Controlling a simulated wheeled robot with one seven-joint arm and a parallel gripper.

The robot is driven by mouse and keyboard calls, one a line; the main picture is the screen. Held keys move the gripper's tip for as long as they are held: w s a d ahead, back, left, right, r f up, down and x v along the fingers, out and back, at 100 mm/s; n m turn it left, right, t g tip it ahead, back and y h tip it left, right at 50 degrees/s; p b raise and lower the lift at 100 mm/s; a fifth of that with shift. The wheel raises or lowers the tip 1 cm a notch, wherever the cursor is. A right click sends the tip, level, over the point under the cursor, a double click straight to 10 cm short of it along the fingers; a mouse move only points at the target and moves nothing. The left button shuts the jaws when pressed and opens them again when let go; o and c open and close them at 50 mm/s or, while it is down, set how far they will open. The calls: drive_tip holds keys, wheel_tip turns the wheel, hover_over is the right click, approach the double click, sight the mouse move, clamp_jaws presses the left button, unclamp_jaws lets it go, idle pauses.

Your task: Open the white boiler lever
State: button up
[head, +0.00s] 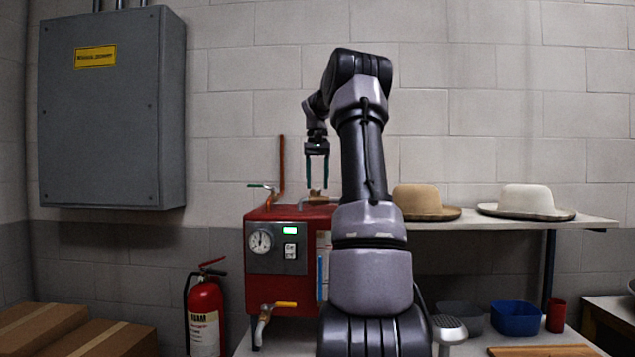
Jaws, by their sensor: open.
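The red boiler (258,300) stands left of centre, with a round gauge and a small panel on its front. My gripper (317,186) points down above the boiler's top, its two thin fingers apart and empty. Just below the fingertips is a small brass-coloured fitting (316,197) with a pale, whitish piece (303,203) at its left; I cannot tell for sure that this is the white lever or whether the fingers touch it. A green-handled lever (260,186) is at the top left, and a yellow-handled lever (285,304) is low on the front. My arm hides the boiler's right side.
A blue upright bar (320,278) is at the boiler's front right. A copper-coloured pipe (281,165) rises behind the boiler. A shelf (510,223) at right holds a tan hat (425,200) and a white hat (527,199). A fire extinguisher (205,315) stands left.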

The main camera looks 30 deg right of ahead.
clamp_jaws()
idle(1.4)
